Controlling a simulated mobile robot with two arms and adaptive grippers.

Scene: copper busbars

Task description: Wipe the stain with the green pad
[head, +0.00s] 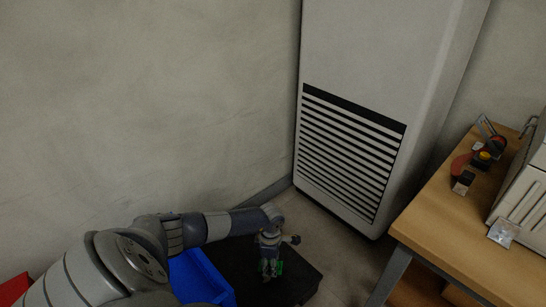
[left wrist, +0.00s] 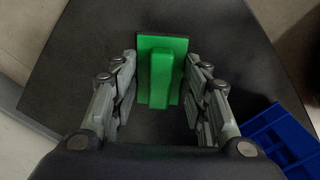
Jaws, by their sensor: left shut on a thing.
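The green pad (left wrist: 172,48) has a flat base and a raised block-like grip. It is over the dark tabletop (left wrist: 240,50) in the left wrist view. My left gripper (left wrist: 162,75) has one finger on each side of the pad's grip and is shut on it. In the head view the left gripper (head: 269,272) points down over the black table (head: 306,284), with a little green of the pad (head: 280,267) showing beside it. I cannot tell whether the pad touches the tabletop. I see no stain in either view. My right gripper is not in view.
A blue bin (head: 196,278) stands left of the gripper in the head view, close to my left arm. A white cabinet with a slatted vent (head: 350,150) stands behind the black table. A wooden bench (head: 450,225) with small parts is at right. A wall is behind.

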